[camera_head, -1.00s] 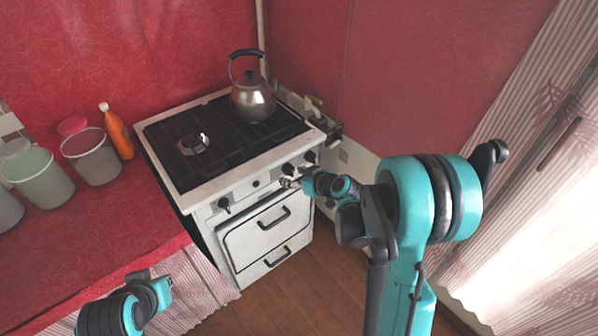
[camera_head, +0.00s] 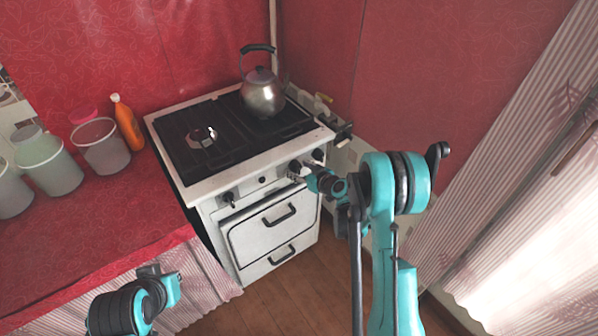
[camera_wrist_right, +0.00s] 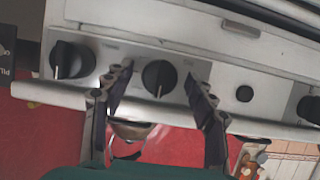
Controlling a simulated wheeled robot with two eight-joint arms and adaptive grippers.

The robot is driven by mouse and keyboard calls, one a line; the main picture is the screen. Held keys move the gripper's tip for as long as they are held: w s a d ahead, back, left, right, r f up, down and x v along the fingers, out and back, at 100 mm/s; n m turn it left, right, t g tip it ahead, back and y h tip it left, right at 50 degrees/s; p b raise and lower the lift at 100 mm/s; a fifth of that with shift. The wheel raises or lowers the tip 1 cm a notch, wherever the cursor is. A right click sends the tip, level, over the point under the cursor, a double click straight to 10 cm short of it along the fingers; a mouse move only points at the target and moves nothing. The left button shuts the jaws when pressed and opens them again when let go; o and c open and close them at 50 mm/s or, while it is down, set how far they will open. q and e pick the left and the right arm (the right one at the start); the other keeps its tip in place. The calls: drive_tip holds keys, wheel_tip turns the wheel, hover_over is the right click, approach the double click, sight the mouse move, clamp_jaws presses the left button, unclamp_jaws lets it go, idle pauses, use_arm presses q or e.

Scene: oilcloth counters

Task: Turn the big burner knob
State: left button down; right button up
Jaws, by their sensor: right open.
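The white stove (camera_head: 215,188) has a front panel with several dark knobs. One black knob (camera_wrist_right: 158,77) sits between the two fingers of my right gripper (camera_wrist_right: 159,76), which is open around it. I cannot tell whether the fingers touch it. In the head view my right gripper (camera_head: 303,172) is at the right part of the panel, partly covering this knob (camera_head: 295,166). Another knob (camera_head: 318,155) is to its right, and it also shows in the wrist view (camera_wrist_right: 72,60). A left knob (camera_head: 229,198) stands apart.
A kettle (camera_head: 263,95) stands on the back of the stovetop. A small dark button (camera_wrist_right: 244,93) is beside the gripped-around knob. Oven handles (camera_head: 278,215) stick out below the panel. The red counter (camera_head: 110,215) holds tubs and an orange bottle (camera_head: 127,122).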

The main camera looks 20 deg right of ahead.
drive_tip(key=shift+w, duration=0.1)
drive_tip(key=c, duration=1.1)
drive_tip(key=shift+c, duration=0.2)
